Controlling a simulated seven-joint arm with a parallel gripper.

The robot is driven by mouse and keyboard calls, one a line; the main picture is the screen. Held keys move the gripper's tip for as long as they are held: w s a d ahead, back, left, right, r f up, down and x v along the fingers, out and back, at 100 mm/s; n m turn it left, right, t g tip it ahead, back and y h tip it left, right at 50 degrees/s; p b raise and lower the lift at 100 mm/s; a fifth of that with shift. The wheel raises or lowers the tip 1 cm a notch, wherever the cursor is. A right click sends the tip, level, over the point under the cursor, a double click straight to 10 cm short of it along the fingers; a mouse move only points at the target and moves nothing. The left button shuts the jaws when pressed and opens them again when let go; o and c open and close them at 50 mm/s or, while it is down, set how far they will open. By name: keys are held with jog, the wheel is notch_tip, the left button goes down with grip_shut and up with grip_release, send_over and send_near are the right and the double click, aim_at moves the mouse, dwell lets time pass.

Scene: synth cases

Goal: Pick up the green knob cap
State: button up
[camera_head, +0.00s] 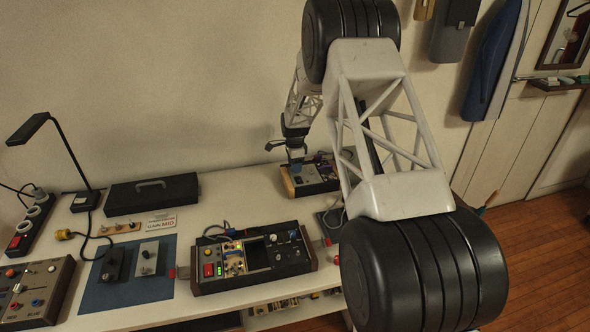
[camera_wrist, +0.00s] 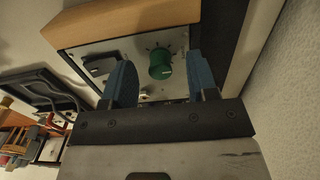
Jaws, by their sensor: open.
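The green knob cap (camera_wrist: 160,64) is a dark green round cap with a pale mark on its top. It sits on a silver panel (camera_wrist: 115,48) with dial marks around it. My gripper (camera_wrist: 160,68) is open, with one blue finger on each side of the knob in the wrist view. Gaps show between the knob and both fingers; whether they are down at the knob's height I cannot tell. In the head view my gripper (camera_head: 296,166) is over the back box (camera_head: 322,184), and the knob cannot be made out there.
The panel's box has a wooden side (camera_wrist: 130,22) and a dark knob (camera_wrist: 98,66). The wall is close on the right in the wrist view. A larger console (camera_head: 250,257), a black case (camera_head: 152,194) and a blue mat (camera_head: 105,294) lie further left on the bench.

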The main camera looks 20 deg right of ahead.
jog(key=shift+f, duration=0.35)
dwell(0.3)
grip_shut()
jog(key=shift+r, duration=0.2)
jog(key=shift+r, duration=0.5)
notch_tip(320, 180, up, 2)
jog(key=shift+r, duration=0.1)
jog(key=s+a+r, duration=0.1)
jog(key=s, duration=1.5)
jog(key=shift+a+r, duration=0.2)
